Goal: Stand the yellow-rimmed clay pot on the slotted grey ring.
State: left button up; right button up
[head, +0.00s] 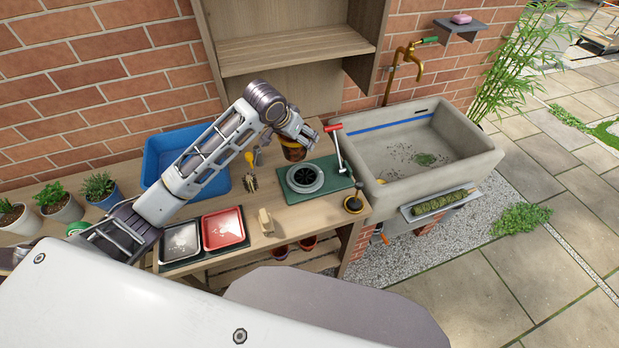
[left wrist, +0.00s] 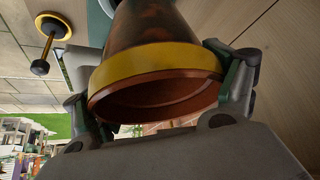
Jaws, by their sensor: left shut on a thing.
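The yellow-rimmed clay pot (head: 293,151) is in my left gripper (head: 304,137), behind the green mat. In the left wrist view the brown pot (left wrist: 158,25) has a wide yellow band at its open mouth, and the fingers (left wrist: 160,95) are shut on either side of that rim. The slotted grey ring (head: 305,177) lies on a dark green mat (head: 325,190), in front and slightly right of the pot. The ring looks empty, with a dark slotted centre. Whether the pot touches the bench cannot be told. My right gripper is not seen.
A red-handled tool (head: 335,128) stands at the mat's back right, beside the stone sink (head: 460,130).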

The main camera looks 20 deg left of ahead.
aim_at(305, 135)
pick_arm(q)
jog(key=shift+w+d+m+h, duration=0.4)
jog(key=shift+w+m, duration=0.3)
jog(key=shift+w+d+f+m+g+h+b, duration=0.35)
jog(key=shift+m+g+h+b, duration=0.1)
jog(key=shift+m, duration=0.35)
jog(key=shift+d+f+m+h, duration=0.25)
jog(key=shift+d+f+m, duration=0.15)
jog(key=shift+m, duration=0.3)
jog(key=shift+s+d+f+m+g+h, duration=0.25)
jog(key=shift+d+f+m+g+h, duration=0.3)
jog(key=shift+m, duration=0.25)
jog(key=shift+a+f, duration=0.1)
jog(key=shift+a, duration=0.05)
notch_tip(305, 135, down, 6)
jog(key=shift+f, duration=0.15)
jog(key=shift+f+p, duration=0.3)
jog(key=shift+f, duration=1.55)
